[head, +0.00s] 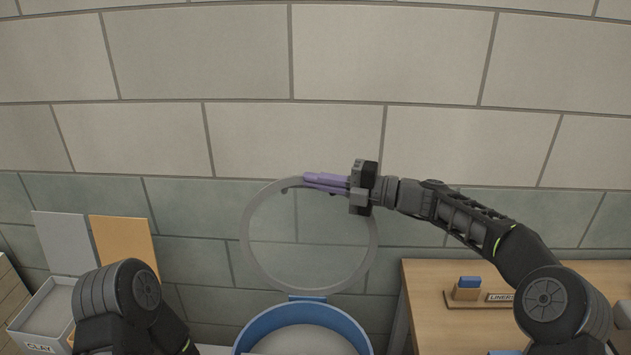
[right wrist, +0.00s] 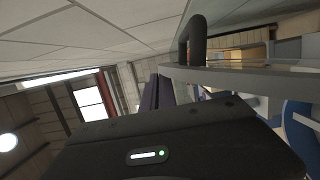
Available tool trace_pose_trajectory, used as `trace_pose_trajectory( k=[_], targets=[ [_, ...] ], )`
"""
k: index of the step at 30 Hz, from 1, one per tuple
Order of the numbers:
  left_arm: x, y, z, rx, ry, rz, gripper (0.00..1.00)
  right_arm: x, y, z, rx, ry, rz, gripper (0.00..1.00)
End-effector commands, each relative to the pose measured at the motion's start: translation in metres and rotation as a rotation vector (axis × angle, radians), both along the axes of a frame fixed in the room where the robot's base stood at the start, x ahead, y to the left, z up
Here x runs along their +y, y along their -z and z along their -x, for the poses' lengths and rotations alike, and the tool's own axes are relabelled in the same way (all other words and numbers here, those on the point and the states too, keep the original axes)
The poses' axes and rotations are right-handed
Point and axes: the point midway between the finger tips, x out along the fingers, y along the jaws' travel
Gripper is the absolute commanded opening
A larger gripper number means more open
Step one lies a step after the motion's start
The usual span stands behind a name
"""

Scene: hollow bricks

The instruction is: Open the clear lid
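The clear lid (head: 247,248), a round see-through disc with a pale rim, stands raised, nearly upright, above the blue bin (head: 258,335). A blue hinge piece joins them at the lid's lower edge. My right gripper (head: 326,183) is at the lid's top edge, its purple fingers close together and overlapping the rim. In the right wrist view the fingers (right wrist: 158,92) lie beside the lid's rim (right wrist: 240,80), and a dark handle (right wrist: 194,40) stands on the rim, apart from them. I cannot tell whether the fingers touch the rim. My left gripper is out of view.
A wooden table (head: 425,300) at the right holds a wooden block (head: 467,292) with a blue top and a sign reading LINERS. At the left are an open box labelled CLAY (head: 40,330) and an orange panel (head: 122,245). A block wall (head: 250,50) rises behind.

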Motion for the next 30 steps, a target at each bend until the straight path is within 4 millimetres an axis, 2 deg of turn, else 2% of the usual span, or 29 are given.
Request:
trace_pose_trajectory(
  k=[1, 9, 15, 30],
  targets=[
    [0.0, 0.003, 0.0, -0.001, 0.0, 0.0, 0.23, -0.011, 0.001, -0.003, -0.002, 0.017, 0.003, 0.0],
    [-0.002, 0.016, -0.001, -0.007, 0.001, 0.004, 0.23, -0.051, 0.002, 0.01, -0.002, 0.012, 0.003, 0.0],
    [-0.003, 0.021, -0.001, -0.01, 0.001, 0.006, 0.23, -0.072, 0.0, 0.018, -0.003, 0.005, 0.002, 0.0],
    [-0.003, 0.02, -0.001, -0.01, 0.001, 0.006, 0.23, -0.074, -0.001, 0.02, -0.002, 0.001, 0.0, 0.0]
  ],
)
